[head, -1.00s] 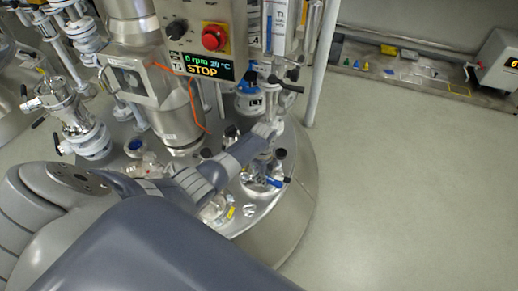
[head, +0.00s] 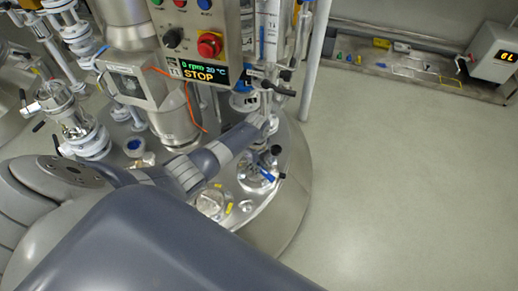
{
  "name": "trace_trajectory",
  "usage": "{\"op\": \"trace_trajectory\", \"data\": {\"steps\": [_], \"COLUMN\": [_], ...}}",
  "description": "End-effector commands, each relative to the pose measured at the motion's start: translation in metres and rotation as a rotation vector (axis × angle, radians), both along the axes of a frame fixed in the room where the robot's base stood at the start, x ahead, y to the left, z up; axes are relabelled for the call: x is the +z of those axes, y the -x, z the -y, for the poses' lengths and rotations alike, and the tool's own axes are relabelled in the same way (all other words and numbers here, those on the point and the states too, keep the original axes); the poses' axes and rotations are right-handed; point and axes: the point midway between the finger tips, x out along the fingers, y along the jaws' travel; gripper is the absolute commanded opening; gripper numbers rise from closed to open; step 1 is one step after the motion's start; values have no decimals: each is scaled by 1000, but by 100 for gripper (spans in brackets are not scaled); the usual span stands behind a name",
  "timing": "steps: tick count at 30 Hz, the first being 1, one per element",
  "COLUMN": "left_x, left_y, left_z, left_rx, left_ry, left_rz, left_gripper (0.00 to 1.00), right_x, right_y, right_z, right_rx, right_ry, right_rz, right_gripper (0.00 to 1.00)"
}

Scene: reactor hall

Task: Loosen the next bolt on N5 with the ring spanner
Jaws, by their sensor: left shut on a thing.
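My left arm reaches from the left across the round steel reactor lid (head: 290,205). My left gripper (head: 266,159) is small and dark beyond the wrist, low over the right part of the lid, and partly hidden. It is shut on a small blue thing, apparently the ring spanner (head: 267,177), close to a flanged fitting. I cannot tell whether the ring sits around a bolt. The single bolts and the N5 label are too small to make out. My right gripper is not in view.
A control box with a red stop button (head: 210,44) and a "STOP" display (head: 205,73) stands above the lid. A glass-capped port (head: 210,203) is left of the gripper. A vertical pipe (head: 316,60) rises behind. The floor at right is clear.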

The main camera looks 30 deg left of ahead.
Motion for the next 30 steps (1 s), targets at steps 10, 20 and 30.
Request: {"op": "trace_trajectory", "data": {"steps": [10,20,30], "left_x": [4,-2,-11], "left_y": [7,38,57], "left_z": [2,16,23], "left_rx": [-565,-1121,-1360], "left_ry": [-4,-1,0], "left_rz": [1,-1,2], "left_gripper": [0,0,0], "right_x": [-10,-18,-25], "right_y": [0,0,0], "right_z": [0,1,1], "right_rx": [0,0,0], "right_ry": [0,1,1], "right_rz": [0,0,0], "right_gripper": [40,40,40]}}
